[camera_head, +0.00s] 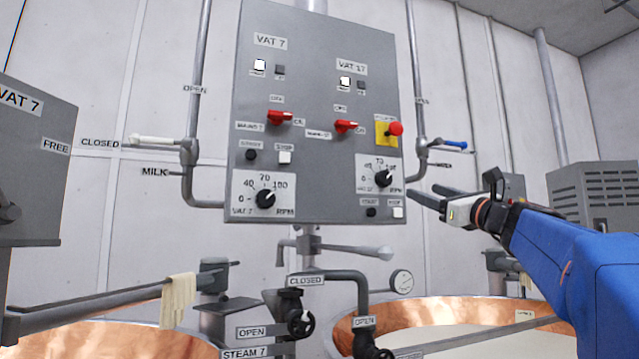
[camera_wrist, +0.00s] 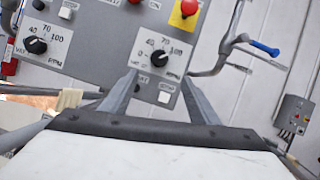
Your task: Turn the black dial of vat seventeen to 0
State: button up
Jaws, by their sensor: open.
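The grey control panel (camera_head: 315,60) has a VAT 7 side on the left and a VAT 17 side on the right. The black dial of vat seventeen (camera_head: 382,179) sits on a white RPM plate at the lower right, marked 0, 40, 70, 100. It also shows in the wrist view (camera_wrist: 159,58); its pointer is too small to read surely. My gripper (camera_head: 424,196) is open and empty, to the right of the dial in the head view. In the wrist view its two fingers (camera_wrist: 160,78) stand apart below the dial, with none visibly touching it.
The vat 7 dial (camera_head: 265,198) is at the panel's lower left. A red emergency button (camera_head: 395,129) and a red switch (camera_head: 346,127) are above the vat seventeen dial. Small start and stop buttons lie below it. A pipe with a blue lever (camera_head: 449,143) runs at the panel's right.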

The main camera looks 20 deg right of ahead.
aim_at(387, 178)
jog(key=x, duration=1.6)
jog(key=shift+w+a+r, duration=0.1)
jog(key=shift+w, duration=0.05)
jog(key=c, duration=1)
